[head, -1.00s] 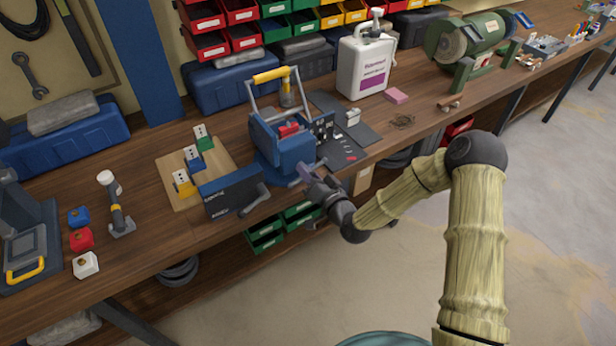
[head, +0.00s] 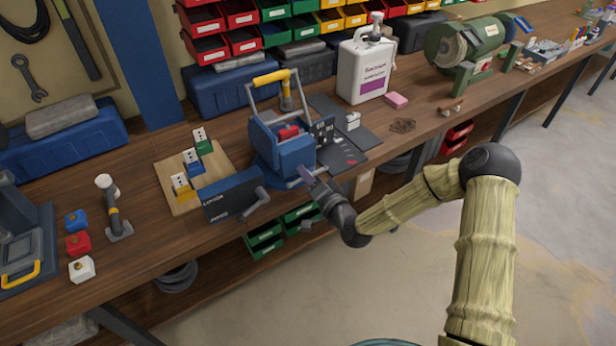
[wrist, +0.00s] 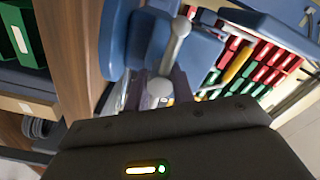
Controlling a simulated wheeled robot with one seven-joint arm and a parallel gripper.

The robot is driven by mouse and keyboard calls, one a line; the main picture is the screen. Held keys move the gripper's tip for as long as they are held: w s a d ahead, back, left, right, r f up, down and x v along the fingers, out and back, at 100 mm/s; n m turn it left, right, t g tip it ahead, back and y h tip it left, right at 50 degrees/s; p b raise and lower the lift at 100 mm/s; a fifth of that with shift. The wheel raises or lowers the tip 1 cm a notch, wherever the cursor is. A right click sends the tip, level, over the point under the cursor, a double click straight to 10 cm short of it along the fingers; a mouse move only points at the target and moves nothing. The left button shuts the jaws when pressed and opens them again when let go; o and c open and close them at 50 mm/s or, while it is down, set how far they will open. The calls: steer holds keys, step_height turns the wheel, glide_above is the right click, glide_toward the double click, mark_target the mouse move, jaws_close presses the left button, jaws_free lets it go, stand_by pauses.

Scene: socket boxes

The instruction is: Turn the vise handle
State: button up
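The blue vise (head: 290,155) stands at the bench's front edge in the head view. In the wrist view its blue body (wrist: 190,50) fills the upper middle. The vise handle (wrist: 172,55), a grey metal bar with ball ends, slants down towards my gripper. My gripper (wrist: 160,88) has its two fingers apart, one on each side of the handle's near ball. I cannot tell whether either finger touches it. In the head view my gripper (head: 307,190) is just in front of the vise, and the handle is mostly hidden there.
A dark blue box with a crank (head: 230,197) stands left of the vise. A board with coloured blocks (head: 180,200) lies behind it. A dark mat (head: 340,150) lies right of the vise, near a white jug (head: 365,70). Green bins (head: 265,240) sit below the bench.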

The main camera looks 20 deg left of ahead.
steer(key=o, duration=0.4)
steer(key=shift+s+d+f, duration=0.1)
steer(key=shift+o, duration=0.2)
steer(key=p+v, duration=0.2)
steer(key=v, duration=1.5)
steer(key=shift+s+d, duration=0.1)
steer(key=shift+s, duration=0.05)
